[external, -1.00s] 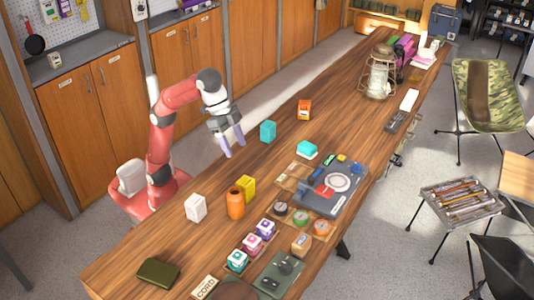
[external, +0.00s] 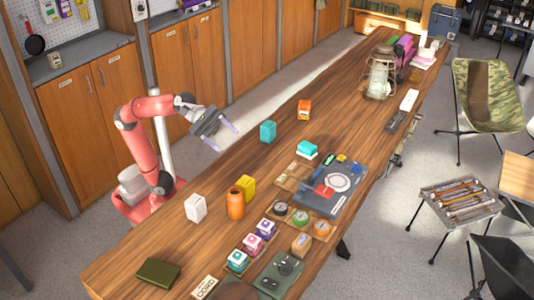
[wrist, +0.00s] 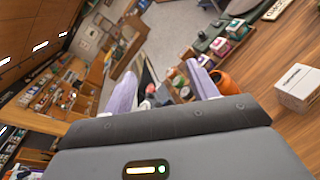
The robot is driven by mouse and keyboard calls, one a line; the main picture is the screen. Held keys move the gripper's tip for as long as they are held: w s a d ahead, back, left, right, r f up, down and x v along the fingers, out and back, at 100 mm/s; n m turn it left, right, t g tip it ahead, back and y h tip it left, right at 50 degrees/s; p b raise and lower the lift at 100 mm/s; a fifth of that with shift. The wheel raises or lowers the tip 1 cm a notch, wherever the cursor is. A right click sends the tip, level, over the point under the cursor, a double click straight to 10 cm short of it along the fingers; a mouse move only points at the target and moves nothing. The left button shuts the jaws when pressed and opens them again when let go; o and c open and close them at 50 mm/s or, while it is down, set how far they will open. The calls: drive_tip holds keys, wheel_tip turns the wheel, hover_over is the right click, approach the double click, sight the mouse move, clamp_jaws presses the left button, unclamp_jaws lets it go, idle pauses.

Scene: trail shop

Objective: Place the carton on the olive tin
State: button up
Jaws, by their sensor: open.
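The carton (external: 195,207) is a small white box standing upright on the near left edge of the wooden table. It also shows at the right of the wrist view (wrist: 298,90), with dark print on one face. The olive tin (external: 158,272) is a flat dark olive box lying at the table's near left corner; I cannot make it out in the wrist view. My gripper (external: 224,134) is open and empty, raised over the table's left edge, well beyond the carton. Its pale purple fingers (wrist: 165,75) are spread in the wrist view.
An orange container (external: 235,203) and a yellow box (external: 246,187) stand just right of the carton. A teal box (external: 268,131) stands near my gripper. Several small boxes and trays fill the right side. Bare wood lies between the carton and the olive tin.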

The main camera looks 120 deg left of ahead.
wheel_tip(320, 180, down, 3)
drive_tip(key=a+n+t+y+b, duration=0.15)
drive_tip(key=n+y, duration=0.25)
drive_tip(key=n, duration=0.6)
approach(251, 187)
drive_tip(key=shift+w+d+f+m+t, duration=0.1)
drive_tip(key=shift+w+m+t, duration=0.1)
drive_tip(key=shift+w, duration=0.25)
drive_tip(key=shift+w+d+f+m+t, duration=0.1)
drive_tip(key=shift+w+t, duration=0.05)
drive_tip(key=shift+w, duration=0.35)
drive_tip(key=shift+w+f, duration=0.15)
drive_tip(key=shift+w, duration=0.1)
drive_tip(key=w, duration=0.3)
drive_tip(key=w+p, duration=0.1)
drive_tip(key=w, duration=0.3)
drive_tip(key=shift+w+a, duration=0.15)
drive_tip(key=shift+a, duration=0.05)
drive_tip(key=c, duration=0.9)
